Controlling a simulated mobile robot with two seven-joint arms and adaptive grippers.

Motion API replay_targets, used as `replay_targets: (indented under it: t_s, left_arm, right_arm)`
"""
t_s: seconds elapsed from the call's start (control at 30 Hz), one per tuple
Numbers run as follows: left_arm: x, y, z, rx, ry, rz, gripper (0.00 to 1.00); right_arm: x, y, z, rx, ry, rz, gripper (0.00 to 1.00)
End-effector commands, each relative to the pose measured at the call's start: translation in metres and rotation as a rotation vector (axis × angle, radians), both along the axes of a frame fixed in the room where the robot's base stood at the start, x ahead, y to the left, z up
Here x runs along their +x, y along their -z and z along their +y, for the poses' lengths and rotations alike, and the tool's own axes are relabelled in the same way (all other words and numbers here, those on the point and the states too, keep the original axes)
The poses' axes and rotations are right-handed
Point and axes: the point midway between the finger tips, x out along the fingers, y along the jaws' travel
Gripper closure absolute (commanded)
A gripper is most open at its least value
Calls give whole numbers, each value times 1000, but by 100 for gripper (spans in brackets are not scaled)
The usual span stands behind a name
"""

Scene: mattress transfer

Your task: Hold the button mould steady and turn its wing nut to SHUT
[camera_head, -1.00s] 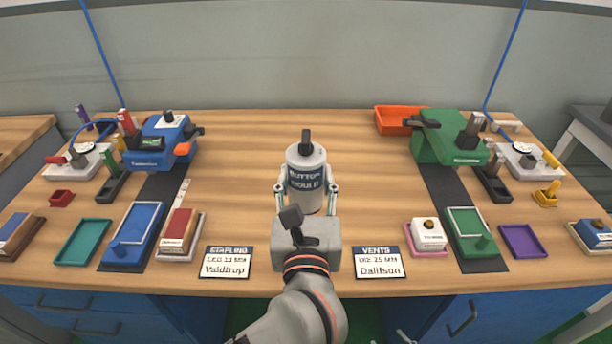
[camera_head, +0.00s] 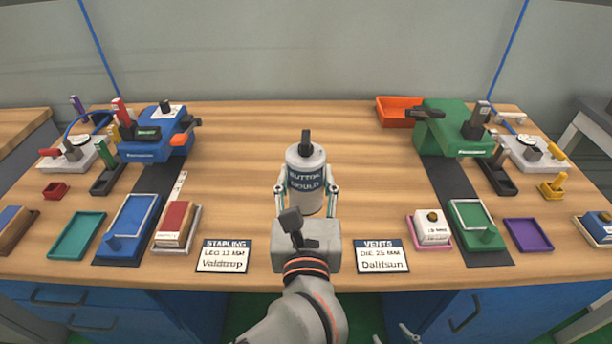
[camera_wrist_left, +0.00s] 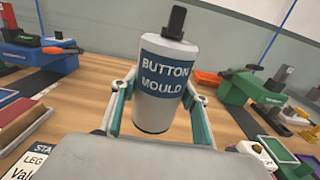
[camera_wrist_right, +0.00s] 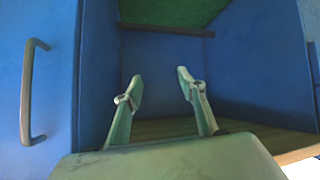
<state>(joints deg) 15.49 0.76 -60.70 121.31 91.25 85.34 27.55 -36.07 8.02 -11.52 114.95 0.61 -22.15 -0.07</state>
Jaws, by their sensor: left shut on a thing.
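The button mould (camera_head: 305,180) is a grey-white cylinder with a dark blue BUTTON MOULD label, upright on the bench. Its black wing nut (camera_head: 306,142) stands on top; it also shows in the left wrist view (camera_wrist_left: 176,22). No SHUT mark is readable. My left gripper (camera_head: 306,192) is shut on the mould, one finger on each side; this also shows in the left wrist view (camera_wrist_left: 160,92). My right gripper (camera_wrist_right: 158,79) is open and empty, low in front of the blue cabinet (camera_wrist_right: 225,60). Only its fingertips show at the bottom of the head view (camera_head: 393,336).
Bench beside the mould is clear.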

Motion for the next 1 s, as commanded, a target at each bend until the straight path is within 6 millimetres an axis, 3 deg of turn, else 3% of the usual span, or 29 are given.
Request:
replay_targets:
  t_s: [1.0]
  left_arm:
    - [0,24,0,0,0,-5,97]
  right_arm:
    - [-2,16,-4,-19,-4,7,60]
